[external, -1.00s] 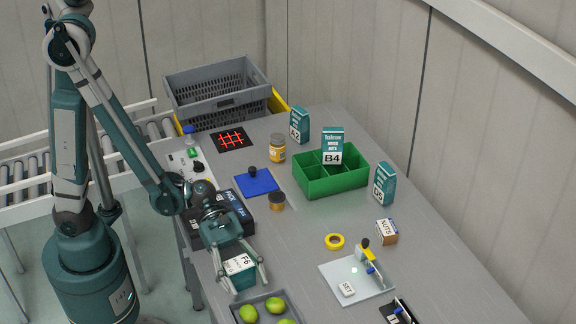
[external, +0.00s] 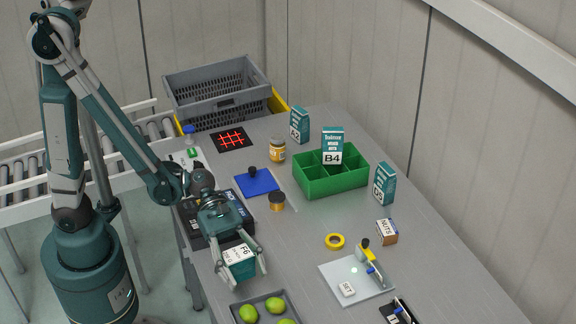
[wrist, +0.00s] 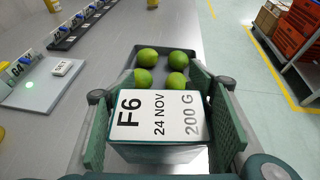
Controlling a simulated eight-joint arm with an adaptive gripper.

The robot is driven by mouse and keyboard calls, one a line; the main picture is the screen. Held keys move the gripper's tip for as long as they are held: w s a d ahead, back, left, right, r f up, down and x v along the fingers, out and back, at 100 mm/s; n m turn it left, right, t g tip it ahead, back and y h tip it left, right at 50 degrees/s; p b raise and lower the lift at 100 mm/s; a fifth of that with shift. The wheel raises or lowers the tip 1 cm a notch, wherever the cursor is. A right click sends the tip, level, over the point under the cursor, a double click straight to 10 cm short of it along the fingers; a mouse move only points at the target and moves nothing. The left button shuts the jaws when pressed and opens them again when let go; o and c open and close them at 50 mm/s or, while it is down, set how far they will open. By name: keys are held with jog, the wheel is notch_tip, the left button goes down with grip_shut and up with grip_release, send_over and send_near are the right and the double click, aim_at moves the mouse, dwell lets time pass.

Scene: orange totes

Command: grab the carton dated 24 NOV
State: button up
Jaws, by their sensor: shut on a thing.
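The carton labelled F6, 24 NOV, 200 G (wrist: 160,118) is teal with a white label and sits between the two finger pads in the wrist view. It also shows in the external view (external: 241,262) near the table's left edge. My gripper (external: 240,275) is shut on it, with a finger on each side. In the external view the carton looks tilted. I cannot tell whether its underside is clear of the table. Other teal cartons stand apart: A2 (external: 299,126), B4 (external: 332,146) in the green divided box, and D5 (external: 384,184).
A grey tray of limes (external: 262,300) lies just in front of the carton. A black case (external: 205,240) is beside my gripper. The right edge is mostly free.

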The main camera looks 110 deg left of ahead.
notch_tip(320, 180, up, 6)
jog(key=p, duration=0.2)
